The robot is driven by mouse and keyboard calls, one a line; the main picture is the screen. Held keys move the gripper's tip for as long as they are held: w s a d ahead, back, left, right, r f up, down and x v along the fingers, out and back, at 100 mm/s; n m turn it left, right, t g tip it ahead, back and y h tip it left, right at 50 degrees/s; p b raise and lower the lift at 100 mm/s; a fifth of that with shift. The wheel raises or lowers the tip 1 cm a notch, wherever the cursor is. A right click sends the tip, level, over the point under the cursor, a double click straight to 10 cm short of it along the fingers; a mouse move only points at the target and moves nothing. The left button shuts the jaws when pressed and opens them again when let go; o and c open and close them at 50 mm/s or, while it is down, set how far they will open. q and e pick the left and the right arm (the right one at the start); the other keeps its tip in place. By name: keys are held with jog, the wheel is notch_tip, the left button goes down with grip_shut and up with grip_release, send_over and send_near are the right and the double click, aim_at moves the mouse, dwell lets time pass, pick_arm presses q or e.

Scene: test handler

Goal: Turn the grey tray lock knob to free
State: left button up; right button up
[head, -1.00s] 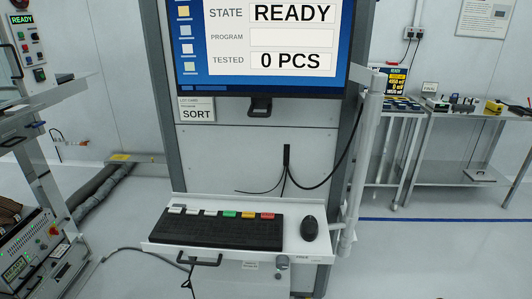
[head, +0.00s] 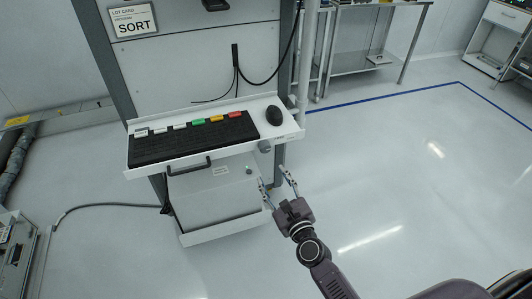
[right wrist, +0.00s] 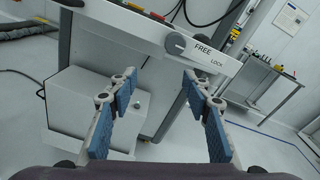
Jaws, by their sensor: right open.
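The grey tray lock knob (head: 265,146) is on the front edge of the white keyboard tray (head: 291,133), near its right end. In the right wrist view the round knob (right wrist: 175,43) shows beyond the fingertips, with the printed words FREE and LOCK to its right. I cannot clearly tell which word it points to. My right gripper (head: 275,180) is open and empty, below and in front of the knob, apart from it. In the right wrist view its blue-padded fingers (right wrist: 158,84) stand wide apart. My left gripper is not in view.
A black keyboard (head: 190,138) and a mouse (head: 274,116) lie on the tray. A black handle (head: 188,167) hangs under its front edge. A white box (head: 212,197) stands below. The floor to the right is clear; a bench (head: 365,50) stands behind.

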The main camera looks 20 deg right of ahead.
aim_at(266, 149)
jog(key=w+r+m, duration=0.1)
jog(key=w+r, duration=0.1)
jog(key=w+d+r+m, duration=0.1)
jog(key=w, duration=0.1)
jog(key=shift+r+t, duration=0.4)
jog(key=w, duration=0.3)
jog(key=shift+w+a+f, duration=0.1)
jog(key=shift+w+f, duration=0.05)
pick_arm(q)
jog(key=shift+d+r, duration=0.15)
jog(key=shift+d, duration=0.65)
pick_arm(e)
jog(key=shift+w, duration=0.6)
jog(key=shift+c, duration=0.4)
jog(key=c, duration=1.1)
